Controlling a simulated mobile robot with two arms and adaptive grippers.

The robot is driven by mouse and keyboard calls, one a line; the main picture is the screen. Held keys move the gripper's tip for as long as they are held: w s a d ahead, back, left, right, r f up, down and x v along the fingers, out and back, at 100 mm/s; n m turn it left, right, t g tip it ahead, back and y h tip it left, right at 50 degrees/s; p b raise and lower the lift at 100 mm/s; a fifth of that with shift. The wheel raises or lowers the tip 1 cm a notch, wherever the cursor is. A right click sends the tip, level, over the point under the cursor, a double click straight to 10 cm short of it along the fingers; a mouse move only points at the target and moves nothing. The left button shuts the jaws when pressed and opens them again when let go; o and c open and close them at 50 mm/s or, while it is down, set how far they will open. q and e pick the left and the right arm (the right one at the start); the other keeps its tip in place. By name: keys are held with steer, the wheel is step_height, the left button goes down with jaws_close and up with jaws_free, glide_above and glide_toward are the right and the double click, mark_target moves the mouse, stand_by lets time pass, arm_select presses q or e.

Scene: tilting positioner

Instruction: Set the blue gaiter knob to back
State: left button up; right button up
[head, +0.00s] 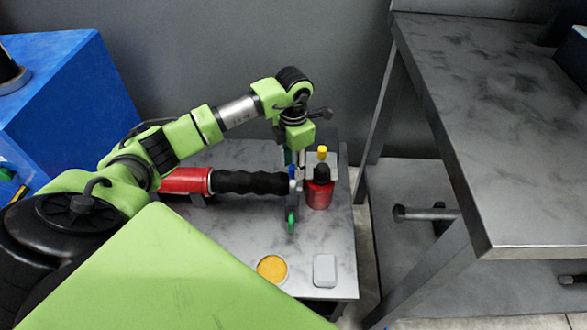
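A black ribbed gaiter (250,183) lies level on the small grey table, running right from a red cylindrical body (187,181). A small blue part (292,173), which looks like the gaiter's knob, shows at its right end. My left gripper (295,163) points down from my green arm, with its fingertips right at this blue part. The fingers partly hide the knob. I cannot tell whether they touch it or how far apart they are. My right gripper is out of view.
A green part (291,221), a yellow disc (272,268) and a light grey box (325,270) are nearer. A large metal table (480,90) stands right.

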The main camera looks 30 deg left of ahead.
arm_select(q)
steer(key=shift+f, duration=0.7)
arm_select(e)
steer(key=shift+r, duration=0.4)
arm_select(q)
jaws_close()
steer(key=shift+s+a, duration=0.2)
steer(key=shift+a, duration=0.25)
steer(key=s+a, duration=0.1)
steer(key=a, duration=0.1)
steer(key=s+a, duration=0.1)
steer(key=a, duration=0.1)
steer(key=s+a, duration=0.2)
steer(key=shift+s+a+p, duration=0.1)
steer(key=shift+a+p, duration=0.25)
steer(key=shift+a, duration=0.05)
steer(key=s+a, duration=0.1)
steer(key=a, duration=0.2)
steer(key=s+a, duration=0.2)
steer(key=a, duration=0.1)
steer(key=s+a, duration=0.2)
steer(key=a, duration=0.1)
steer(key=shift+s, duration=0.2)
steer(key=shift+s+a+r, duration=0.1)
steer(key=shift+s+a, duration=0.15)
steer(key=shift+a, duration=0.1)
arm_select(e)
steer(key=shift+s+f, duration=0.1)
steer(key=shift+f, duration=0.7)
